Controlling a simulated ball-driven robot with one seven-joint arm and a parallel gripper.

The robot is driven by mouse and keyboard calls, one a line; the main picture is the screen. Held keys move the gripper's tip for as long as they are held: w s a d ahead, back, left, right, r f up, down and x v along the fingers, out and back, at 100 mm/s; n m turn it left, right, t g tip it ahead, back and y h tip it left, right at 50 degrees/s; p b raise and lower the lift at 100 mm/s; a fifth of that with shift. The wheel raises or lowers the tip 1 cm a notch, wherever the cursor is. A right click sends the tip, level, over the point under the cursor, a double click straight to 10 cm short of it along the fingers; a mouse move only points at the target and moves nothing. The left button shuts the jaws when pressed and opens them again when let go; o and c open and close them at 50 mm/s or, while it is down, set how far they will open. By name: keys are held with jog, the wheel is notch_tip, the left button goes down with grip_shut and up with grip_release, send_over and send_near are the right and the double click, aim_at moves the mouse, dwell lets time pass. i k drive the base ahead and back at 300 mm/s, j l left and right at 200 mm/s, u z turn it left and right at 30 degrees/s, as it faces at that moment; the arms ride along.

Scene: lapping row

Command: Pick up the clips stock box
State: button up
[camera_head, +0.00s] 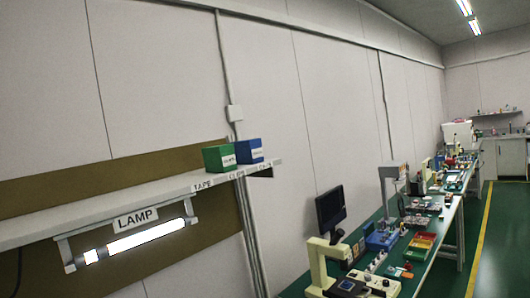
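Two small stock boxes stand side by side on a white wall shelf (110,203), near its right end. The left one is a green box (213,159) with a white label on its front. The right one is a blue box (244,148), also with a white label. The box labels are too small to read surely. The shelf edge carries a "TAPE" tag (203,184), a tag that seems to read "CLIPS" (236,174), and a third unclear tag. I cannot tell for certain which box is the clips box. My gripper is not in view.
A lit lamp (145,238) hangs under the shelf beside a "LAMP" sign (135,219). A green workbench (418,275) runs along the wall at right, with a monitor (330,209) and several tools. A clear floor aisle with a yellow line (480,240) lies beyond it.

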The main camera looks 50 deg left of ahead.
aim_at(218, 159)
jog(key=i+u, duration=0.15)
jog(key=i, duration=0.4)
jog(key=i+u, duration=0.2)
jog(key=i, duration=0.3)
jog(key=i+l+u, duration=0.15)
jog(key=i, duration=0.4)
